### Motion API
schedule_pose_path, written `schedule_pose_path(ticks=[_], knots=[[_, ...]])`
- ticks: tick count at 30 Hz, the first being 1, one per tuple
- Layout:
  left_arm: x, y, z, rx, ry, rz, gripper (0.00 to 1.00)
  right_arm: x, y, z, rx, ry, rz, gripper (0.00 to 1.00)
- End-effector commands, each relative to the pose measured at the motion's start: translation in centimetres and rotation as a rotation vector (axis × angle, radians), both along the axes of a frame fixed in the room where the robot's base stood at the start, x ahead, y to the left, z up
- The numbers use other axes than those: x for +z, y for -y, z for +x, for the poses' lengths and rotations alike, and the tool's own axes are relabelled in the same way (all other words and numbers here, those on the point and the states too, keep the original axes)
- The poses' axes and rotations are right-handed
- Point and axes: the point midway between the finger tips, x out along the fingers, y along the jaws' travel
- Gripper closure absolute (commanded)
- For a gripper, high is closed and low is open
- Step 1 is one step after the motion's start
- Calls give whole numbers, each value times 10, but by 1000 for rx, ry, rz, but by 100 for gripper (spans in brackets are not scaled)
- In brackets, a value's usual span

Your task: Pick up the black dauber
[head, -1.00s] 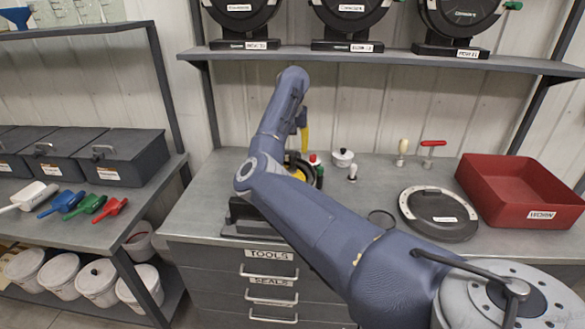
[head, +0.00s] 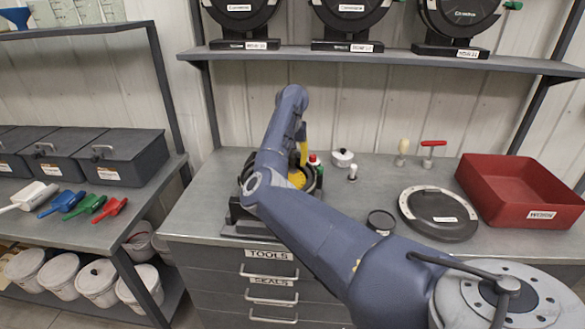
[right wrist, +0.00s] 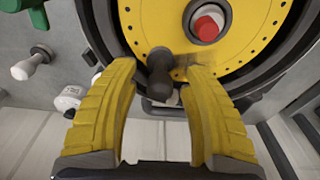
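The black dauber (right wrist: 160,80) shows in the right wrist view as a dark stubby piece with a rounded end, in front of a yellow disc (right wrist: 240,40). It lies between the two yellow fingers of my right gripper (right wrist: 163,72), which is open with gaps on both sides of the dauber. In the head view my right gripper (head: 303,153) points down over the seed meter (head: 248,205) on the bench. The dauber cannot be made out there. My left gripper is not in view.
Near the meter stand a red-capped green bottle (head: 314,161), a white pot (head: 342,158) and a small white-topped piece (head: 353,172). A black disc (head: 438,212) and red bin (head: 515,190) lie right.

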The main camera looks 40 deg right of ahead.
Motion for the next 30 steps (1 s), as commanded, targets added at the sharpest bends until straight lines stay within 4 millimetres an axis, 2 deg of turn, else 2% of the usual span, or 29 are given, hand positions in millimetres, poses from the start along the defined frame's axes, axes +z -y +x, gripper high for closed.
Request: schedule_pose_path(ticks=[1,9,12,30], knots=[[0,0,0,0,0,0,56,0,0,0,0,0,0,60],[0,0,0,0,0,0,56,0,0,0,0,0,0,92],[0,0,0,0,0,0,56,0,0,0,0,0,0,100],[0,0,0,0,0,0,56,4,0,0,0,1,-1,100]])
